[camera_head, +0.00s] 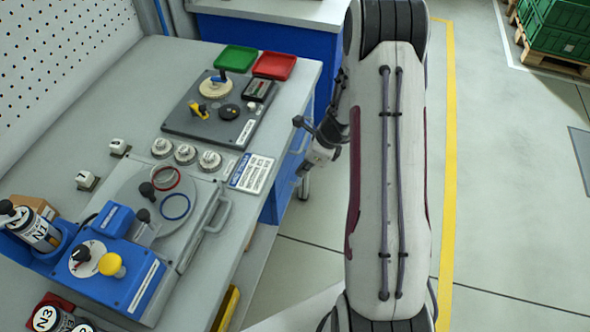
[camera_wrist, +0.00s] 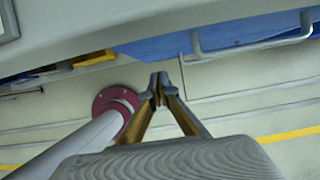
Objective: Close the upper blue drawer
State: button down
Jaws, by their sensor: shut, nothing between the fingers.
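The blue drawer unit (camera_head: 271,207) shows under the right edge of the workbench in the head view. In the wrist view, a blue front (camera_wrist: 235,22) with a grey bar handle (camera_wrist: 250,48) is at the top right. I cannot tell which drawer this is or how far it stands out. My gripper (camera_wrist: 159,80) is shut and empty, with its fingertips together at the middle of the wrist view. It appears below and left of the handle there, apart from it. In the head view my arm and wrist hang beside the bench's right edge, and the fingers are hard to make out.
The workbench top (camera_head: 240,240) carries a blue device (camera_head: 120,270), a grey control panel (camera_head: 215,115), a green tray (camera_head: 236,58) and a red tray (camera_head: 274,65). Open floor (camera_head: 510,200) with a yellow line lies to the right.

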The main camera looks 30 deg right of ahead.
jog(key=v, duration=0.8)
jog(key=shift+s+d+r, duration=0.1)
jog(key=shift+d+r, duration=0.05)
dwell(0.7)
jog(key=s+a+r+n+t+h, duration=0.1)
jog(key=s+a+r+n, duration=0.7)
jog(key=s+r+n, duration=0.3)
jog(key=s+a+r+n+t+h, duration=0.1)
jog(key=s+a+r+n+h, duration=0.1)
jog(key=s+a+r+n, duration=0.6)
jog(key=shift+s+a+r+n, duration=0.4)
jog(key=shift+s+r+n, duration=1.9)
jog(key=shift+r+n, duration=1.95)
